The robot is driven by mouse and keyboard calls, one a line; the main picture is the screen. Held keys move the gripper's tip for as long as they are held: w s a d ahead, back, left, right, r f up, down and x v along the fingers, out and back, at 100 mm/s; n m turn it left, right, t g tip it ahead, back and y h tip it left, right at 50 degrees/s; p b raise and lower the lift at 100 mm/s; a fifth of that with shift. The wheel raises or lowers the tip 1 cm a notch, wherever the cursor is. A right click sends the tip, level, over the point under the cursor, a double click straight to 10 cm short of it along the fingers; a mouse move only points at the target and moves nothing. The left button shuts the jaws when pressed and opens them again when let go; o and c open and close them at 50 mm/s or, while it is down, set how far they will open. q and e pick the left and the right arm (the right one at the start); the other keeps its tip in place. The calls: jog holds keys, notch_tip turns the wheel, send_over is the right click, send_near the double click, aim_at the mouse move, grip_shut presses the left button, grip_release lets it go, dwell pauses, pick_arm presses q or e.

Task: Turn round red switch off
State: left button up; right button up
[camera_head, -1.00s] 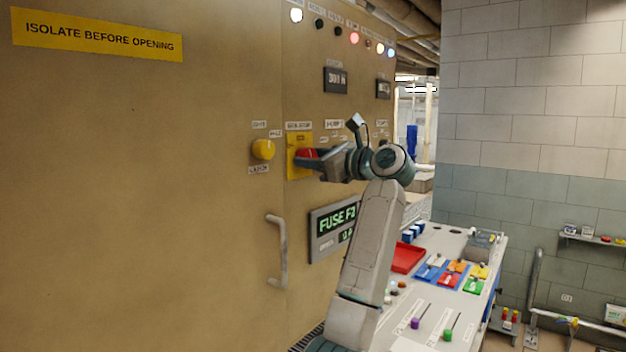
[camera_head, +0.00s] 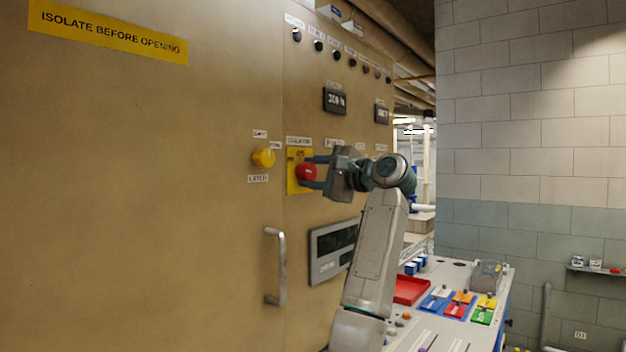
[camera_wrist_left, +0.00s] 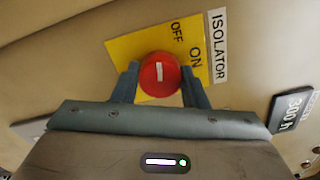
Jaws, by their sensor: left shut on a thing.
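The round red switch (camera_head: 306,172) sits on a yellow plate (camera_head: 293,183) on the tan cabinet. In the left wrist view, the red switch (camera_wrist_left: 160,76) shows a white mark, and its plate (camera_wrist_left: 122,47) reads OFF and ON beside an ISOLATOR label (camera_wrist_left: 219,46). My left gripper (camera_head: 309,172) is shut on the switch, one finger above and one below it in the head view. In the left wrist view, the fingers of my left gripper (camera_wrist_left: 160,72) flank the knob on both sides. My right gripper is not in view.
A yellow latch knob (camera_head: 263,157) is left of the switch, with a door handle (camera_head: 274,266) below. The indicator lamps (camera_head: 337,55) and the fuse display (camera_head: 334,249) are dark. A bench with a red tray (camera_head: 410,290) stands at the right.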

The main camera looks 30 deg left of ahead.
pick_arm(q)
jog(key=shift+n, duration=1.1)
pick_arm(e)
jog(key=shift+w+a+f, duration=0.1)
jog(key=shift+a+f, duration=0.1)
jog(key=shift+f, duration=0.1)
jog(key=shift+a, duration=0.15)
pick_arm(q)
jog(key=o, duration=1)
jog(key=shift+c, duration=0.2)
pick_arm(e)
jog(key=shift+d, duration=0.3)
pick_arm(q)
jog(key=shift+d+f+b, duration=0.1)
jog(key=shift+d+b, duration=0.05)
jog(key=shift+b, duration=0.2)
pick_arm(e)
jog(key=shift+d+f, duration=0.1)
